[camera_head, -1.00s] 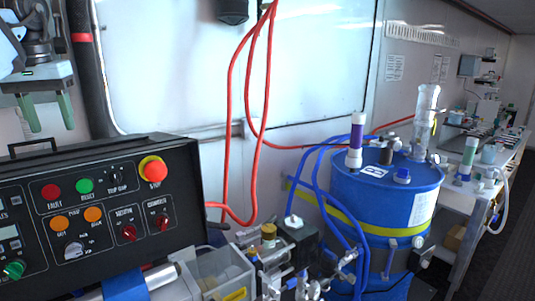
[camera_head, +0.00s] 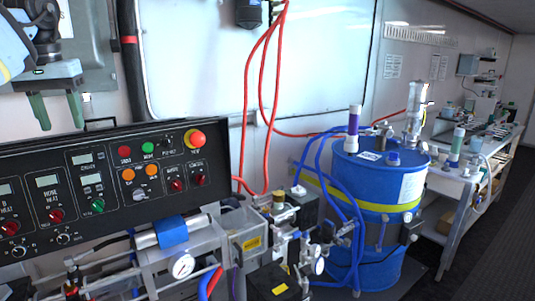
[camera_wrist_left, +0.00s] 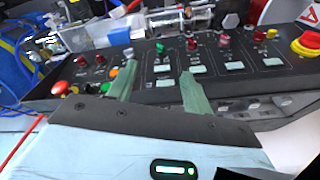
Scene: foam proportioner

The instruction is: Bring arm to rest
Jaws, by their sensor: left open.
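My left gripper (camera_head: 58,108) shows at the upper left in the head view, pointing down with its two green fingers apart and nothing between them. My right gripper is not in these views.
A red emergency button (camera_head: 197,139) tops the panel's right end. Metal pump fittings and a gauge (camera_head: 181,266) stand in front. A blue drum (camera_head: 365,180) with hoses is at right, beside a bench (camera_head: 455,178). Red hoses (camera_head: 246,110) hang along the wall.

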